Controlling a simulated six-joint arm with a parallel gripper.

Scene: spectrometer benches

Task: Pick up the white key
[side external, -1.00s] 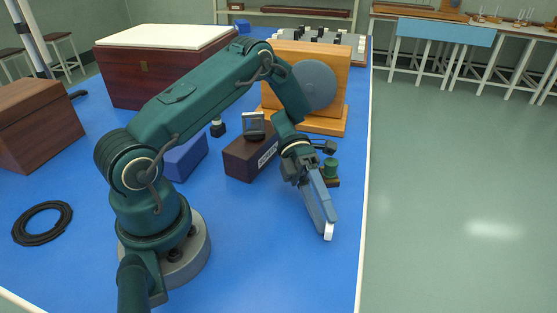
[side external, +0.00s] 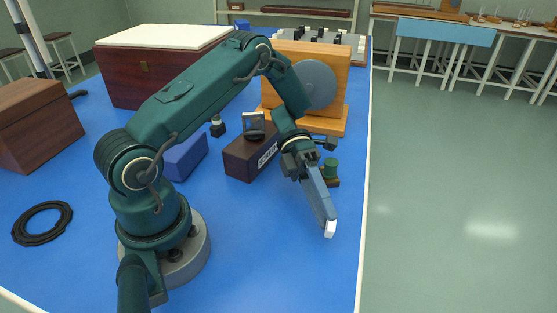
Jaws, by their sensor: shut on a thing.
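The white key (side external: 330,229) shows as a small white piece at the tips of my gripper (side external: 328,216). My gripper points down and to the right, near the right edge of the blue table. Its jaws are shut on the key, and the fingers hide most of it. Only the key's lower end shows below the fingertips. I cannot tell whether the key touches the table or is just above it.
A dark box with a label (side external: 250,155) and a green knob on a small base (side external: 331,166) stand behind my gripper. A wooden stand with a grey disc (side external: 345,85) is farther back. The blue table (side external: 270,260) is clear in front. Its right edge is close.

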